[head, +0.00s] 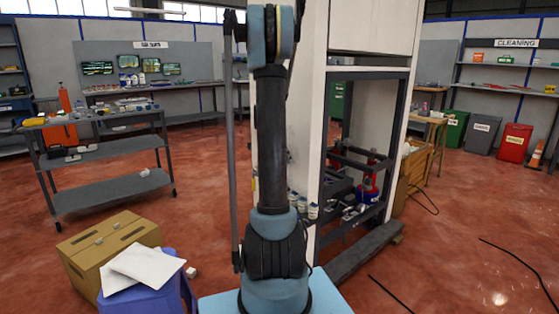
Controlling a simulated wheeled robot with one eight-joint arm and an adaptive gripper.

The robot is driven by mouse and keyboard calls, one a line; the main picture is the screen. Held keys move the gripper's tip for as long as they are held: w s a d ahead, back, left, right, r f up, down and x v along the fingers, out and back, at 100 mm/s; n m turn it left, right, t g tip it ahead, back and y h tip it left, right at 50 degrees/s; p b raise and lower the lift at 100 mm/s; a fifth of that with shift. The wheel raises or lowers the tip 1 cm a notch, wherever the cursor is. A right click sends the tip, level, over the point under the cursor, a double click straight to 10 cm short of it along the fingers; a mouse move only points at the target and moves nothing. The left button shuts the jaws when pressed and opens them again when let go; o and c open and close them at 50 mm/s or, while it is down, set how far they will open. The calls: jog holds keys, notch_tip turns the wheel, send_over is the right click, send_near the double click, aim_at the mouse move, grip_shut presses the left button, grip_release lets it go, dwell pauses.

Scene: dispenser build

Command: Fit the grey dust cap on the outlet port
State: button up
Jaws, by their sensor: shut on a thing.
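My arm rises upright through the middle of the head view, and its upper end leaves the top of the frame. My gripper is not in view. A tall white cabinet with a dark open frame (398,120), which looks like the dispenser, stands just behind and right of my arm. Red and dark parts sit inside its lower bay. I cannot make out the grey dust cap or the outlet port; my arm hides part of the cabinet.
A grey trolley (112,186) with many small items stands at left. A cardboard box (85,262) and a blue stool (172,292) with white sheets (145,265) are at front left. Colored bins, including a red one (514,143), line the right. Dark cables (520,258) cross the right floor.

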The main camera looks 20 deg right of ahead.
jog(key=shift+w+a+f, duration=0.1)
jog(key=shift+a+f, duration=0.1)
jog(key=shift+f, duration=1.95)
jog(key=shift+f, duration=1.4)
dwell(0.4)
jog(key=o, duration=0.8)
jog(key=shift+o, duration=0.8)
jog(key=shift+o, duration=1.1)
